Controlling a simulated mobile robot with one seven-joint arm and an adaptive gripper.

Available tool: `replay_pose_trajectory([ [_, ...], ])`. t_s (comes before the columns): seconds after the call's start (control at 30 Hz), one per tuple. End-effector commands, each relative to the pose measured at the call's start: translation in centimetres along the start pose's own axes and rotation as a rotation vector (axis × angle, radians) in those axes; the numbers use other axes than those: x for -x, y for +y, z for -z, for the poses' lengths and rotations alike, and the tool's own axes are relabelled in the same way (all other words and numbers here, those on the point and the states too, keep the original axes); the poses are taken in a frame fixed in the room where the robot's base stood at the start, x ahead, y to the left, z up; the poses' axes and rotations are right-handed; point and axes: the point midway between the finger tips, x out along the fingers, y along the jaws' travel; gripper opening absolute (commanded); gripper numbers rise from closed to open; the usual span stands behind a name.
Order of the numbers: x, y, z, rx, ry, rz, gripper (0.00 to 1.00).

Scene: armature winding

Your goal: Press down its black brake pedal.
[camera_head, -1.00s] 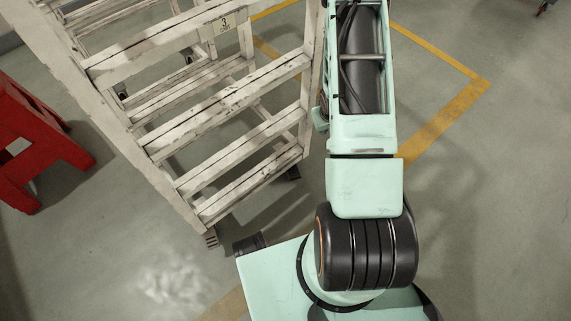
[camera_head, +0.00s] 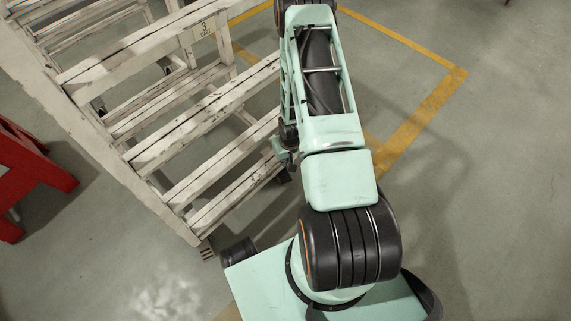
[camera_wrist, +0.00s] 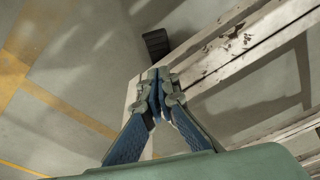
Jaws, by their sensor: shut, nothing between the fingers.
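My gripper (camera_wrist: 159,88) has blue fingers, shut together and empty. In the picture its tips sit just below the pedal; I cannot tell whether they touch it.
A red stand (camera_head: 35,170) is at the left. Yellow floor lines (camera_head: 425,115) cross the grey floor on the right, where the floor is clear.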

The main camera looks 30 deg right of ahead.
Motion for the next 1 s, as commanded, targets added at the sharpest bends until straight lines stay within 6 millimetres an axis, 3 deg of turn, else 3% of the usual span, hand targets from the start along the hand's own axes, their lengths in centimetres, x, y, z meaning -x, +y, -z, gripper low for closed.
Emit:
replay_pose_trajectory([
  [0.03, -1.6, 0.0, -0.2, 0.0, -0.002, 0.0, 0.0],
  [0.2, -5.4, 0.0, -0.2, 0.001, -0.001, 0.0, 0.0],
  [0.43, -9.5, 0.0, -0.8, 0.001, -0.002, 0.0, 0.0],
  [0.63, -11.0, 0.0, -1.5, 0.001, -0.001, 0.0, 0.0],
  [1.0, -11.2, 0.0, -1.6, 0.0, 0.0, 0.0, 0.0],
])
